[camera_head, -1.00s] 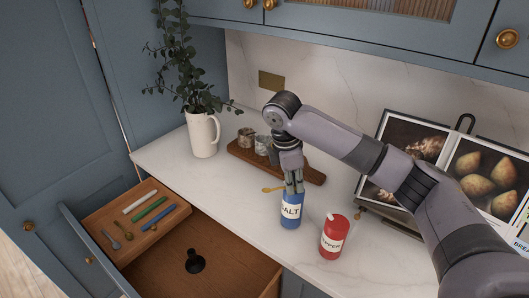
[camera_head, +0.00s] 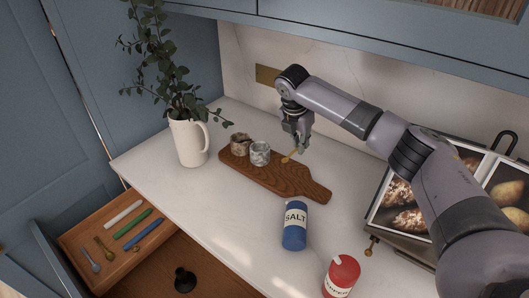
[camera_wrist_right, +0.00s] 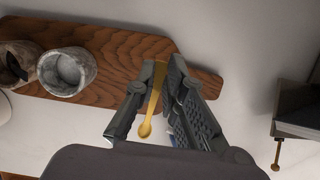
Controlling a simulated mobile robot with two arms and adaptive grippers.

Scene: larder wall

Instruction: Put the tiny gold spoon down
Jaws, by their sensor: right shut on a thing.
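The tiny gold spoon (camera_head: 287,159) is held in my right gripper (camera_head: 301,146), over the back edge of the wooden board in the head view. In the right wrist view the fingers (camera_wrist_right: 160,100) are shut around the handle of the spoon (camera_wrist_right: 146,128). Its rounded end points toward the bottom of that picture, and the board lies behind it. I cannot tell how high the spoon is above the board or counter. My left gripper is not in view.
The wooden board (camera_head: 275,180) carries two stone-like jars (camera_head: 260,154) at its left end. A blue salt shaker (camera_head: 295,228) and red pepper shaker (camera_head: 342,276) stand in front. A white vase (camera_head: 188,142) stands left, a book (camera_head: 398,205) right. An open drawer holds several utensils.

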